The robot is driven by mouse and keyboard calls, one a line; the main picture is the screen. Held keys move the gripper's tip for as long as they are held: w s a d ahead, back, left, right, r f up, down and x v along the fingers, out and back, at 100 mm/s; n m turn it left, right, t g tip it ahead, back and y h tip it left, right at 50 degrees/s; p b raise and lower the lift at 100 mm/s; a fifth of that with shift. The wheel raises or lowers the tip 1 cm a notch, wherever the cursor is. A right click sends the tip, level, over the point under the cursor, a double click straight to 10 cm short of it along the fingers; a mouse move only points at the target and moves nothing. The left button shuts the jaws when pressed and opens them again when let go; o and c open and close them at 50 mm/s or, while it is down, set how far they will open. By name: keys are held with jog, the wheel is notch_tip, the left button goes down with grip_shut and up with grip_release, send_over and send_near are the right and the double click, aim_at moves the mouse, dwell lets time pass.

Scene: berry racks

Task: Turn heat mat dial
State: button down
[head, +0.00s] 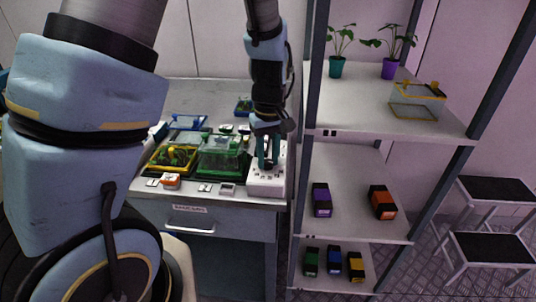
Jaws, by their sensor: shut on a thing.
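A white control box (264,189) with small dark marks on its face sits at the right end of the bench top. Its dark dial (268,174) shows only in part, between and below my fingertips. My gripper (268,164) points down over the box from above, with its two teal fingers shut on the dial. The exact dial setting is too small to read, and the fingers hide part of the box's far side.
Trays with green (222,155) and yellow (173,159) frames stand left of the box. Small items lie along the bench's front edge. A shelf rack (355,190) with potted plants, a clear tank (417,106) and coloured boxes stands close on the right. Two step stools (490,250) are farther right.

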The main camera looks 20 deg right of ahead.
aim_at(269, 161)
jog(key=shift+n, duration=0.3)
jog(key=c, duration=0.6)
grip_release()
notch_tip(269, 161, up, 11)
jog(key=b, duration=0.1)
jog(key=shift+d+b, duration=0.15)
jog(key=shift+b, duration=0.2)
jog(key=shift+f, duration=0.1)
jog(key=a+f+m, duration=0.1)
jog(key=a+f, duration=0.1)
jog(key=a, duration=1)
jog(key=a+f+m+t, duration=0.1)
jog(key=a+f, duration=0.1)
jog(key=a, duration=1.1)
jog(key=shift+t, duration=0.3)
